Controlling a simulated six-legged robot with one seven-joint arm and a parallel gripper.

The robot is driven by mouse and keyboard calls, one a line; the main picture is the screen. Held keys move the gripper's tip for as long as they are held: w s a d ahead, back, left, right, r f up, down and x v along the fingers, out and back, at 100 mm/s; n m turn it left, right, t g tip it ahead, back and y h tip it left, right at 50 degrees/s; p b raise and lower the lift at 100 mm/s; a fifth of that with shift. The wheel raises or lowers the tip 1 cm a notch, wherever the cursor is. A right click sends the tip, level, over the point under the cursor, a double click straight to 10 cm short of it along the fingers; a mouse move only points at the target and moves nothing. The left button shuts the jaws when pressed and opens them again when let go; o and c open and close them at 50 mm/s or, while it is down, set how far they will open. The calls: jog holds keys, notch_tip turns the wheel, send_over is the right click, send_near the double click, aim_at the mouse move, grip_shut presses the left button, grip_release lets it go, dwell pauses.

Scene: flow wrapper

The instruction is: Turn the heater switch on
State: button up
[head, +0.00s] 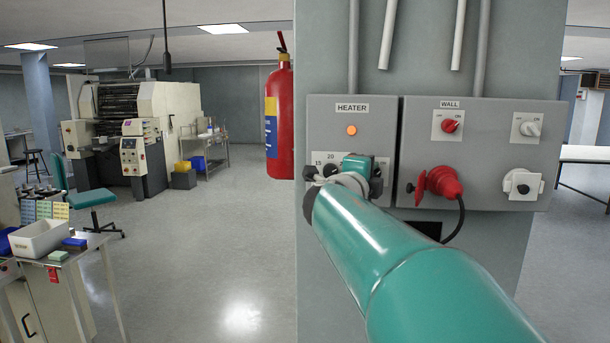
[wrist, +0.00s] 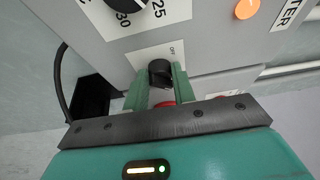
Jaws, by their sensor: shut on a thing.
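The heater panel (head: 375,108) is a grey box labelled HEATER, with an orange lamp (head: 351,130) that looks lit. In the wrist view the lamp (wrist: 247,9) also looks orange. The heater switch (wrist: 159,70) is a black knob on a white plate with OFF printed beside it. My gripper (wrist: 159,82) has its two green fingers on either side of this knob and is shut on it. Which way the knob points is hard to tell. In the head view my arm and gripper hide the switch.
A temperature dial (wrist: 125,4) sits beside the switch. The adjoining WALL panel (head: 475,110) has a red knob (head: 450,126), a white knob (head: 531,129) and a red plug (head: 440,183) with a black cable. A fire extinguisher (head: 279,120) hangs left of the panel.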

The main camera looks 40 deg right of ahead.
jog(key=o, duration=0.9)
jog(key=shift+s, duration=0.15)
jog(key=shift+o, duration=0.4)
jog(key=shift+a, duration=0.1)
jog(key=v, duration=1.3)
jog(key=shift+a, duration=0.3)
